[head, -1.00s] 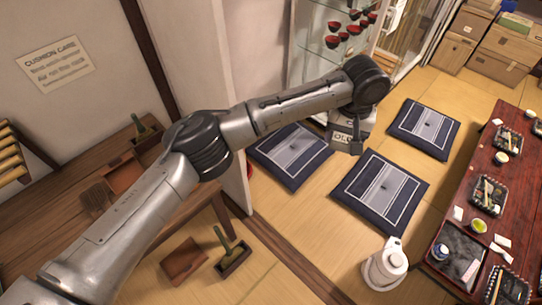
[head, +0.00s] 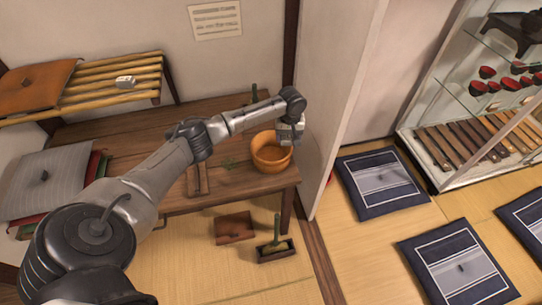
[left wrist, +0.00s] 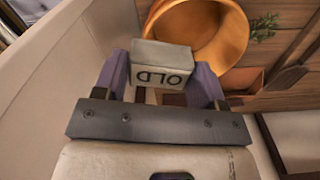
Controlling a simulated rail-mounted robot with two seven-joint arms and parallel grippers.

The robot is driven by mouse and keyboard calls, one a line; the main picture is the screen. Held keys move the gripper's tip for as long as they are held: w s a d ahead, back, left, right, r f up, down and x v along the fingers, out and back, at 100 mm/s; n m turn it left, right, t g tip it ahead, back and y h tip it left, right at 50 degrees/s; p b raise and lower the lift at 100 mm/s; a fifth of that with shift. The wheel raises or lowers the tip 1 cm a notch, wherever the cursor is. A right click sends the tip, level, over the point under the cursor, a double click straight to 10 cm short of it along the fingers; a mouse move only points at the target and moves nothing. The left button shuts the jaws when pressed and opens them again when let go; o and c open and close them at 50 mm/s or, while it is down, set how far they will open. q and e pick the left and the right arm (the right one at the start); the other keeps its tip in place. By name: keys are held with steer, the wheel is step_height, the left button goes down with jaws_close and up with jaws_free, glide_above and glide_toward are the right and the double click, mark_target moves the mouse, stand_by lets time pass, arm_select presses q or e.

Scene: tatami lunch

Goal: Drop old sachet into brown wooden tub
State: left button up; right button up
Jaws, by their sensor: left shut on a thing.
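My left gripper (head: 291,130) is shut on the old sachet, a small grey block marked "OLD" (left wrist: 160,64), which sits between its fingers in the left wrist view. The brown wooden tub (head: 270,160) stands on the low wooden bench, near its right end. It also shows in the left wrist view (left wrist: 226,40), just beyond the sachet. In the head view the gripper is above the tub's right rim. Whether the sachet is over the tub's opening, I cannot tell. My right gripper is not in view.
The bench (head: 130,145) holds a small tray and a green sprig (head: 230,163). A wall edge (head: 335,100) stands close to the right of the gripper. A slatted rack (head: 110,80) is at the left. Navy cushions (head: 380,184) lie on the tatami.

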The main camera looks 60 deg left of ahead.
arm_select(q)
steer(key=s+a+n, duration=0.1)
steer(key=s+a, duration=0.3)
steer(key=a, duration=0.4)
step_height(320, 180, down, 7)
steer(key=b, duration=0.7)
steer(key=shift+s+d+r+b, duration=0.15)
steer(key=shift+s+b, duration=0.05)
steer(key=shift+b, duration=0.1)
steer(key=o, duration=1)
steer(key=shift+c, duration=0.2)
step_height(320, 180, up, 14)
steer(key=p, duration=0.3)
